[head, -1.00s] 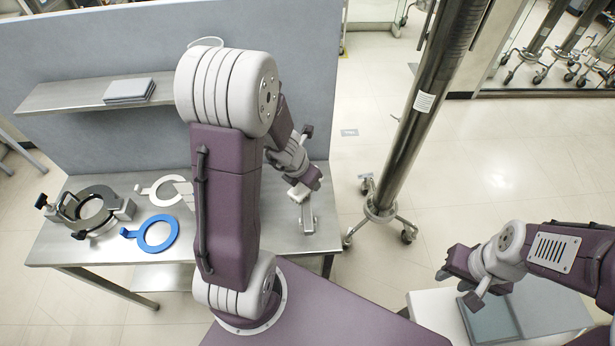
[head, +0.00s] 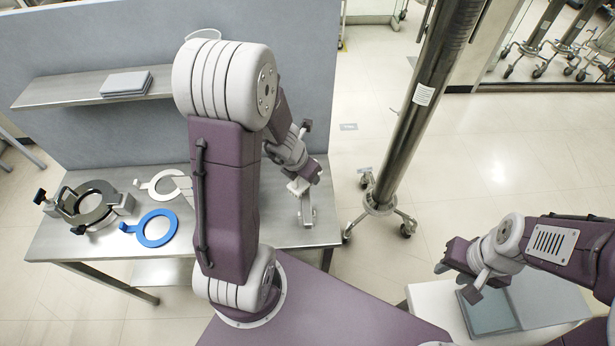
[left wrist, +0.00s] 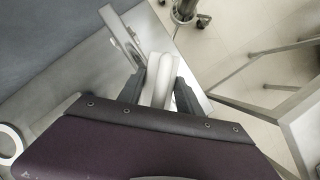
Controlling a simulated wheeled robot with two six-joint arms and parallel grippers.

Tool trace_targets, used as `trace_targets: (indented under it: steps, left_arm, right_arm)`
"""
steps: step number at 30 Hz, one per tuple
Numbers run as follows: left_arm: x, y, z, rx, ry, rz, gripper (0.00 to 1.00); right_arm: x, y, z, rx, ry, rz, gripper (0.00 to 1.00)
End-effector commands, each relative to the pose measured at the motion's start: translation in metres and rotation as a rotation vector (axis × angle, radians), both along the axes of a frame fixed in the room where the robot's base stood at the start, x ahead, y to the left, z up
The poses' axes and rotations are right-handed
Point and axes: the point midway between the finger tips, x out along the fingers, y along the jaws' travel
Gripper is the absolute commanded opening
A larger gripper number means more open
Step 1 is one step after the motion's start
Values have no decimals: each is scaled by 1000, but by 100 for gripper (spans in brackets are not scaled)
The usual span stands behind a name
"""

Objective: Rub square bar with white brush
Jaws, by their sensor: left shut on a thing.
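My left gripper (head: 303,178) hangs over the right end of the metal table, partly turned away from the head view. In the left wrist view, its two dark fingers (left wrist: 160,85) are shut on the white brush (left wrist: 158,72). A bit of the brush also shows under the gripper in the head view (head: 297,187). The grey metal square bar (left wrist: 122,38) stands just beyond the brush, near the table edge; it also shows below the gripper in the head view (head: 306,212). I cannot tell whether brush and bar touch. My right gripper (head: 458,268) is above a white surface, its jaw opening unclear.
The metal table (head: 60,240) holds a dark ring fixture (head: 95,207), a white ring (head: 148,187) and a blue ring (head: 157,228). A shelf (head: 60,93) and grey panel stand behind. A steel column (head: 424,95) on casters rises right of the table.

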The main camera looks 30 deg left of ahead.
Motion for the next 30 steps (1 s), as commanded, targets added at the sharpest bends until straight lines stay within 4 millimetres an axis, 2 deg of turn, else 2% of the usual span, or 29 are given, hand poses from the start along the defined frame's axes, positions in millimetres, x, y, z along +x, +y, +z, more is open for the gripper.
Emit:
trace_targets:
  steps: [5,12,20,30]
  left_arm:
    - [2,2,-1,2,2,1,9]
    - [22,15,3,2,3,2,9]
    - [28,18,1,1,1,0,9]
    - [52,33,0,0,2,1,9]
  right_arm:
    - [0,0,2,0,0,0,36]
    - [0,0,18,0,0,0,36]
    - [0,0,19,0,0,0,36]
    - [0,0,38,0,0,0,36]
